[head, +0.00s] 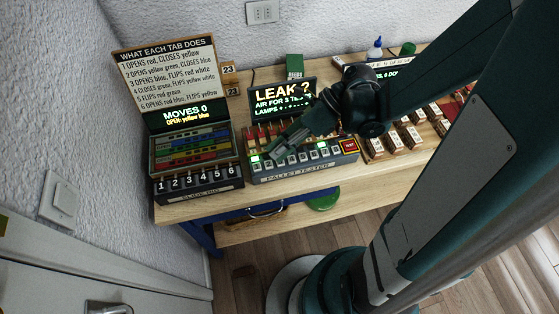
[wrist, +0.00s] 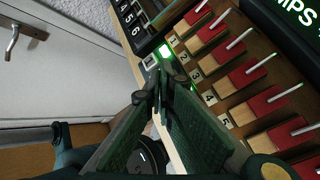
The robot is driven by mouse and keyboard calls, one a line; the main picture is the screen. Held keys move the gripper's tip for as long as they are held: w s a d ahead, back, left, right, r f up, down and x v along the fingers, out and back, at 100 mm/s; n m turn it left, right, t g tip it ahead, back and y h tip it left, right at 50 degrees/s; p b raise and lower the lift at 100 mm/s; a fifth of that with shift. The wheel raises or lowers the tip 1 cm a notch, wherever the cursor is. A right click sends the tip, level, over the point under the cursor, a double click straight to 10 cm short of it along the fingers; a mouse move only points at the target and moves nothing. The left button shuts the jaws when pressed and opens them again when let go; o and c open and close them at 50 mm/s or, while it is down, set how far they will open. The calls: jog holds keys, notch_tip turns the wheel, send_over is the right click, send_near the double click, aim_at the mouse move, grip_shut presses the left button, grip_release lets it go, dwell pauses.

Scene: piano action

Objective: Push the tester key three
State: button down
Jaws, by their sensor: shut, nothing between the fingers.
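The pallet tester (head: 303,172) stands on the bench, with a row of small pale keys along its front edge. In the wrist view my gripper (wrist: 163,78) covers part of the row, so key three is not clearly visible. A pale key (wrist: 150,62) shows just beyond the tips. I cannot tell whether the tips touch a key.
A lit screen (head: 283,98) reading "LEAK?" stands behind the tester. The slide rig (head: 196,170) with keys 1 to 6 is close on its left. Wooden blocks (head: 393,140) lie farther right.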

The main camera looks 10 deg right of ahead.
jog(key=shift+f, duration=0.2)
jog(key=shift+r, duration=0.15)
dwell(0.3)
jog(key=shift+r, duration=0.4)
notch_tip(320, 180, up, 6)
jog(key=p, duration=0.4)
dwell(0.7)
